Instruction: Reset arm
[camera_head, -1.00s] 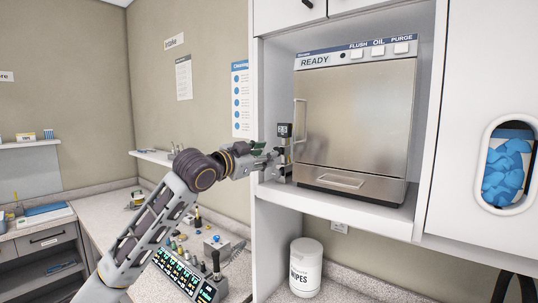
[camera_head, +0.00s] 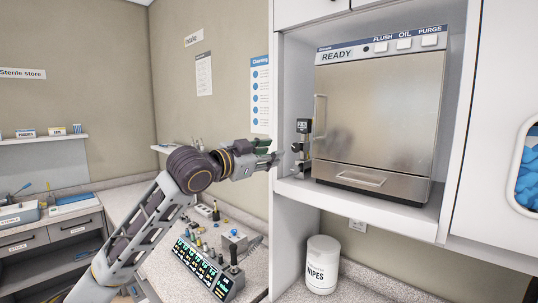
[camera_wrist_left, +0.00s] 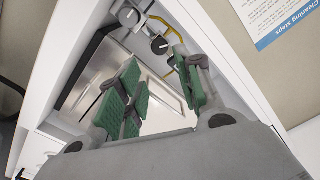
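My left gripper (camera_head: 277,158) reaches in from the left in the head view and stops just short of the left side of the cabinet opening. In the left wrist view its green-padded fingers (camera_wrist_left: 165,98) are spread apart with nothing between them. The steel machine (camera_head: 375,115) labelled READY stands in the cabinet, its door shut. My right gripper is in neither view.
A white WIPES tub (camera_head: 322,265) stands on the counter under the cabinet. A panel with lit displays (camera_head: 203,266) lies below my left arm. The cabinet's left edge (camera_head: 272,120) is close to the gripper. Shelves and drawers stand at the far left.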

